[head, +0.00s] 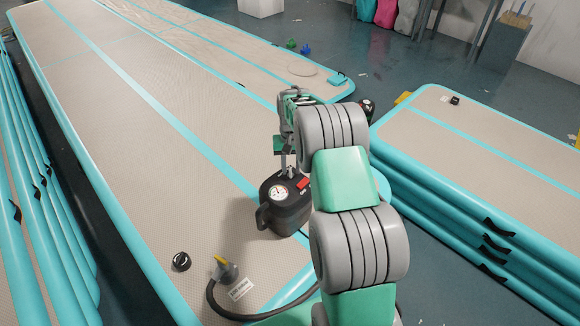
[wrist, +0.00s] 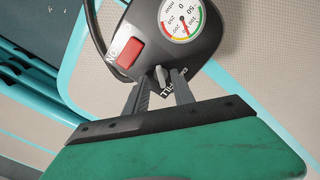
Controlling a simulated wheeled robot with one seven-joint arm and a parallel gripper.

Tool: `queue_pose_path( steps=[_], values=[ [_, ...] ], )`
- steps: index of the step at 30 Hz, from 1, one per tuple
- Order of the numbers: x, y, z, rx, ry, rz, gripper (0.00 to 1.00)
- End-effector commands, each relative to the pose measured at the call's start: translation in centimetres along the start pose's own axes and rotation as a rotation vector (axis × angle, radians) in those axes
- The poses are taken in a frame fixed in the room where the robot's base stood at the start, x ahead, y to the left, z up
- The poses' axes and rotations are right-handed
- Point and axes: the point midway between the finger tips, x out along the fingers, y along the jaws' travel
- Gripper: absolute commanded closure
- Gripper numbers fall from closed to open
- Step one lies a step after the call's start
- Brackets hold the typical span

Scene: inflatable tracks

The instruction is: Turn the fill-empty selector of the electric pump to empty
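The electric pump (head: 270,214) is a black unit standing on the beige inflatable track. Its round gauge (wrist: 182,18) and red rocker switch (wrist: 130,53) face up in the wrist view. The fill-empty selector (wrist: 161,76) is a small light grey knob at the pump's near edge, with white lettering partly hidden around it. My gripper (wrist: 163,82) is open, with one finger on each side of the knob and gaps seeming to show beside it. I cannot tell whether either finger touches it. In the head view my gripper (head: 287,168) is over the pump's top.
A hose with a grey and yellow nozzle (head: 228,270) and a white label (head: 240,289) lies in front of the pump. A black valve cap (head: 181,261) lies to the left. Stacked tracks (head: 480,160) stand at the right. The track's left stretch is clear.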

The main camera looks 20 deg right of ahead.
Motion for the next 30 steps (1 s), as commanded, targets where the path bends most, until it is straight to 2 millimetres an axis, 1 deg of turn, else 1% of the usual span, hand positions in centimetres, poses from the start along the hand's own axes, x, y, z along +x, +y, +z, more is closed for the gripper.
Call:
queue_pose_path(
  steps=[3,10,21,30],
  values=[
    [0.85,-0.11,0.01,-0.002,0.000,0.000,0.70],
    [1.01,-0.24,0.01,-0.004,0.001,0.000,0.70],
    [0.98,-0.31,0.03,-0.005,0.001,0.000,1.00],
    [0.97,-0.32,0.04,-0.005,0.000,0.000,1.00]
  ],
)
